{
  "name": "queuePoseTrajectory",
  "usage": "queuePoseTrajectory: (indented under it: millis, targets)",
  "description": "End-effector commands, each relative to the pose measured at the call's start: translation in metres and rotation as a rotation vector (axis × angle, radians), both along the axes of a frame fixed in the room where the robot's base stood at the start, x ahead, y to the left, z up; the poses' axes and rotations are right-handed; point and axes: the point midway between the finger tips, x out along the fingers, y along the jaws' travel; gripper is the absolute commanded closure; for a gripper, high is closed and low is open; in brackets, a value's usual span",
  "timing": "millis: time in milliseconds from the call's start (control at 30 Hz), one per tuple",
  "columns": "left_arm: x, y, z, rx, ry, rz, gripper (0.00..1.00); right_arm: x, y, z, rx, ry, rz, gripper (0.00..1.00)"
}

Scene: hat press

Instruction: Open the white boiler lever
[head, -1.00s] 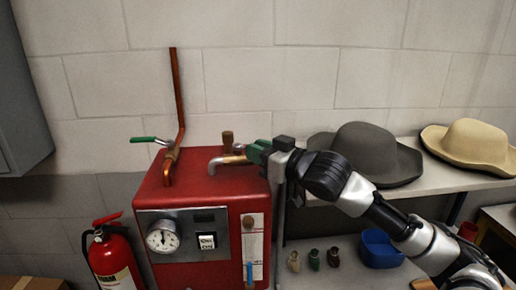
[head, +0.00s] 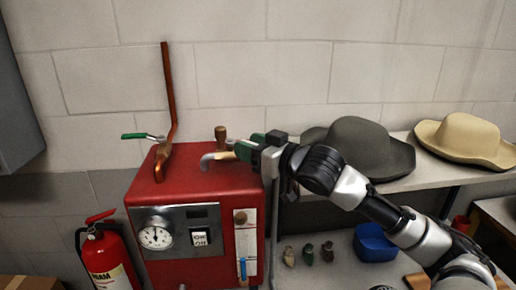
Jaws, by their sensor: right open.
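The red boiler (head: 200,190) stands at center left. A pale metal spout (head: 218,158) rises from its top right, with a green piece (head: 246,147), seemingly a lever handle, at the spout's right end. My right gripper (head: 256,149) is open at this green piece; its body hides part of it, and I cannot tell whether they touch. A second green lever (head: 136,136) sits on the copper pipe (head: 169,95) at the left. I see no clearly white lever. My left gripper is not in view.
A gauge (head: 155,232) and switch (head: 200,237) are on the boiler's front, beside a sight glass with a blue handle (head: 243,268). A fire extinguisher (head: 106,262) stands left. A grey hat (head: 358,150) and a tan hat (head: 466,140) lie on the right shelf.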

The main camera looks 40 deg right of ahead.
Motion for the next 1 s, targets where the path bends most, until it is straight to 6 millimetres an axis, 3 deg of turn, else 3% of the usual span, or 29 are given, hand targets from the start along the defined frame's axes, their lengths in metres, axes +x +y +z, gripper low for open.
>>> queuePoseTrajectory:
  millis: [167, 600, 1000]
  targets:
    - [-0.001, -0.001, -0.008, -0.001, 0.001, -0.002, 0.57, -0.009, -0.003, -0.004, 0.001, 0.002, -0.001, 0.55]
    - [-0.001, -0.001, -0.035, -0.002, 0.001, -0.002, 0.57, -0.058, -0.014, -0.004, 0.002, 0.001, -0.001, 0.55]
    - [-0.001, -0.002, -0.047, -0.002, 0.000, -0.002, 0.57, -0.099, -0.024, -0.002, 0.003, 0.002, -0.001, 0.55]
